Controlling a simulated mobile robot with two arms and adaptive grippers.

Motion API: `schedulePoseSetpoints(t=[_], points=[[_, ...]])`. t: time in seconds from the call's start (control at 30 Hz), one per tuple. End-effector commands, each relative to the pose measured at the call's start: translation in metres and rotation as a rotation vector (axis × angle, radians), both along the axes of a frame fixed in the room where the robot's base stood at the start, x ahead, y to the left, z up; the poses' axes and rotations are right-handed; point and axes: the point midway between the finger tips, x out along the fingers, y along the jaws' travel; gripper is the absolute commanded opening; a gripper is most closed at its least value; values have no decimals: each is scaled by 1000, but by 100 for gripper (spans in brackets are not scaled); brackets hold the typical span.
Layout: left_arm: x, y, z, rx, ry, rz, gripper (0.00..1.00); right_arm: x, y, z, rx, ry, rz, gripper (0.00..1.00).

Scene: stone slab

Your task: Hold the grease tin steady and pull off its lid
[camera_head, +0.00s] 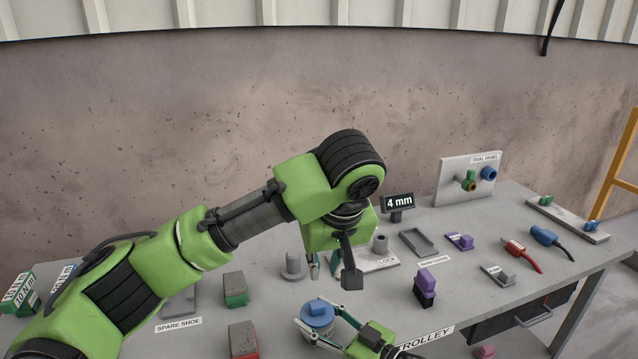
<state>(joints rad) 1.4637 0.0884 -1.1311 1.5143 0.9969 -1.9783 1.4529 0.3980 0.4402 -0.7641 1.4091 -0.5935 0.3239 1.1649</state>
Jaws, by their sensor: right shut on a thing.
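The grease tin (317,324) is a round blue tin near the front edge of the slab, with a small raised blue block on its lid (317,309). My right gripper (325,322) reaches in from the lower right and is shut on the tin, with a finger on either side. My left gripper (324,264) hangs pointing down, above and behind the tin. Its teal fingertips are apart with nothing seen between them. It is clear of the lid. The lid sits on the tin; the seam between them is too small to make out.
A grey stepped cylinder (293,267) stands left of my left gripper. A purple-and-black block (425,287) stands to the right. A "4 mm" sign (399,203) and an upright panel (451,180) stand behind.

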Motion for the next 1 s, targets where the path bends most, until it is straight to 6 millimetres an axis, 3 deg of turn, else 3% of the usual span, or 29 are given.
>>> schedulePoseSetpoints(t=[0.03, 0.07, 0.1, 0.57, 1.0], points=[[0, 0, 0, 0, 0, 0, 18, 0, 0, 1, 1, -1, 0, 10], [0, 0, 0, 0, 0, 0, 18, 0, 0, 1, 1, -1, 0, 56], [0, 0, 0, 0, 0, 0, 18, 0, 0, 1, 1, -1, 0, 66], [0, 0, 0, 0, 0, 0, 18, -5, -7, 0, 0, 0, -1, 68], [0, 0, 0, 0, 0, 0, 18, -60, -73, -1, -2, 2, 0, 68]])
